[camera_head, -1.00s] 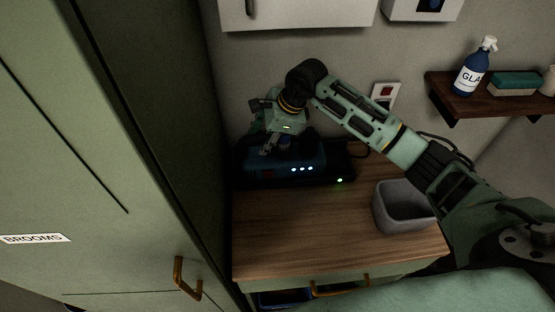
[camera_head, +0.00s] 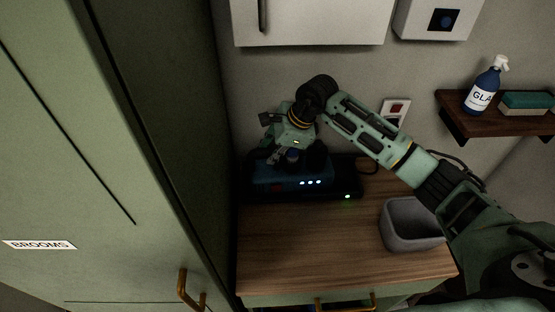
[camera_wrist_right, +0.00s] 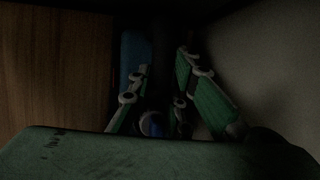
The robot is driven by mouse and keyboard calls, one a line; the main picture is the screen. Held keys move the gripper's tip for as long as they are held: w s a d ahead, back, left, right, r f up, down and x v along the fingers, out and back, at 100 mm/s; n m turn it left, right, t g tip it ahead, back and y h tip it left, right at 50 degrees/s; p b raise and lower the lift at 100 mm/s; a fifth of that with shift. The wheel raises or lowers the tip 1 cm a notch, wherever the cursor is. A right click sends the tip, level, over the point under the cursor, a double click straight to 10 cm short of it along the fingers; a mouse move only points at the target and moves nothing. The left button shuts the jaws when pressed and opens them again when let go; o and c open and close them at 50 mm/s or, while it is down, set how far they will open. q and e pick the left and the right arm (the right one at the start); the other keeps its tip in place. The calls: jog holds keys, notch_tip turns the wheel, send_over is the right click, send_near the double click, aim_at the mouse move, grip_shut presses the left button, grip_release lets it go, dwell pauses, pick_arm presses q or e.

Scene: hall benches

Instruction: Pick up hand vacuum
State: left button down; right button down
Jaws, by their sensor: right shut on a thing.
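The hand vacuum (camera_head: 290,179) is a dark blue body with a row of small lit lights, on a black charging base (camera_head: 346,190) at the back left of the wooden counter. My right gripper (camera_head: 290,158) reaches down onto the vacuum from above and is shut on it. In the right wrist view the gripper's green fingers (camera_wrist_right: 160,105) close around a dark part, with a strip of the blue body (camera_wrist_right: 135,55) beyond them. That view is very dark, so the exact hold is hidden. My left gripper is in neither view.
A grey bin (camera_head: 408,226) stands on the counter (camera_head: 310,245) at right, under my forearm. A tall green cabinet (camera_head: 75,150) labelled BROOMS closes off the left side. A shelf (camera_head: 475,113) at upper right holds a spray bottle (camera_head: 484,88). The counter's front middle is clear.

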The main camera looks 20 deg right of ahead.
jog(key=shift+w+r+b, duration=0.15)
jog(key=shift+r+b, duration=0.9)
jog(key=shift+r, duration=1.1)
jog(key=s+d+r+b, duration=0.1)
jog(key=s+d+r, duration=0.7)
jog(key=r, duration=0.4)
jog(key=shift+s+d, duration=0.15)
jog(key=shift+d, duration=0.05)
jog(key=shift+f, duration=0.1)
